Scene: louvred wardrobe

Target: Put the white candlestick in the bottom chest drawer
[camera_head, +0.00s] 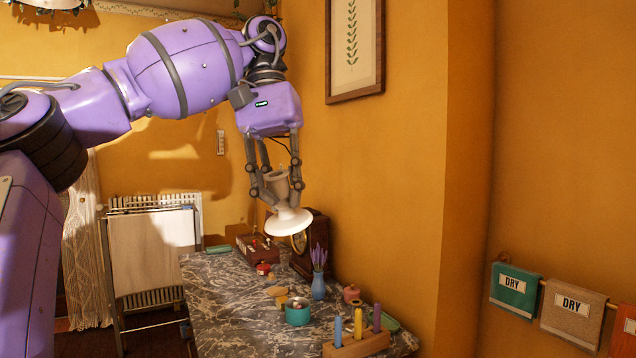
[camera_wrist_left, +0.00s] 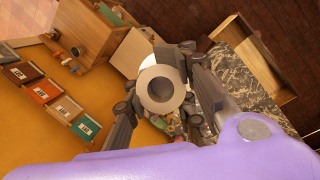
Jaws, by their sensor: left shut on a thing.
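The white candlestick (camera_head: 288,222) hangs from my left gripper (camera_head: 277,190), wide round foot downward and slightly tilted. The fingers are shut around its narrower upper part, well above the chest's dark marbled top (camera_head: 225,325). In the left wrist view I look down onto the candlestick's round white upper end (camera_wrist_left: 162,84), between the fingers of my left gripper (camera_wrist_left: 163,95). That view also shows an open wooden drawer (camera_wrist_left: 273,60) beside the marbled top; I cannot tell which drawer it is. My right gripper is in neither view.
On the marbled top stand a dark clock (camera_head: 312,240), a blue vase with lavender (camera_head: 318,288), a teal pot (camera_head: 298,311) and a wooden block with coloured candles (camera_head: 356,344). A drying rack (camera_head: 150,250) stands left. Labelled towels (camera_head: 573,313) hang on a right-hand rail.

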